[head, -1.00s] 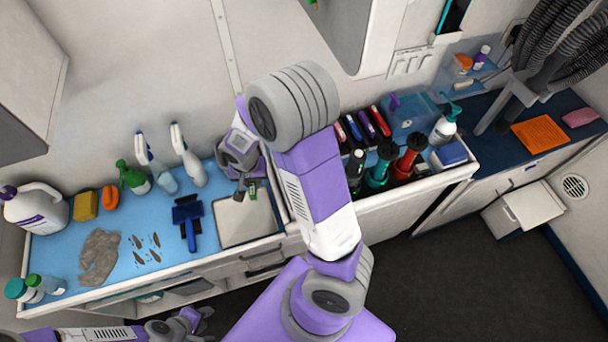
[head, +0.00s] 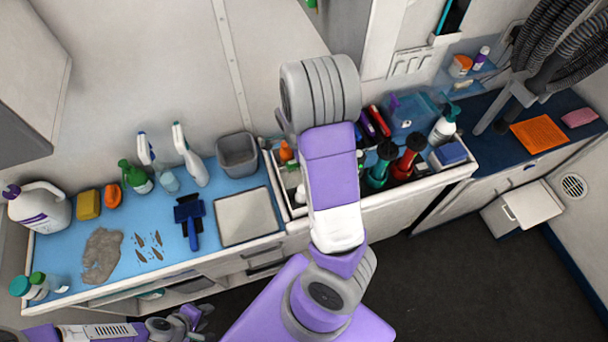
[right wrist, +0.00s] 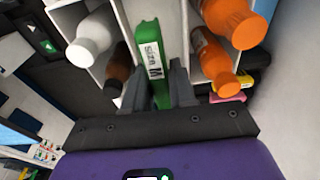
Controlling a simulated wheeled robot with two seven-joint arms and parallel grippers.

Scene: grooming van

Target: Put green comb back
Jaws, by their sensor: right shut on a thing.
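The green comb (right wrist: 148,45), with a white "Size M" label, is in the right wrist view. My right gripper (right wrist: 166,88) is shut on it, one finger on each side. The comb points into a white divided rack (right wrist: 176,12), between bottles; I cannot tell whether it touches the bottom. In the head view my right arm hides the right gripper and the comb, and covers part of the rack (head: 285,205). My left gripper (head: 196,318) is low at the left, in front of the counter; its jaws are too small to read.
White (right wrist: 92,36) and orange bottles (right wrist: 213,58) stand close around the comb. A grey bin (head: 237,155), a pale tray (head: 247,217) and a blue brush (head: 190,218) are left of the rack. Dark, green and red-topped bottles (head: 405,160) stand to its right.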

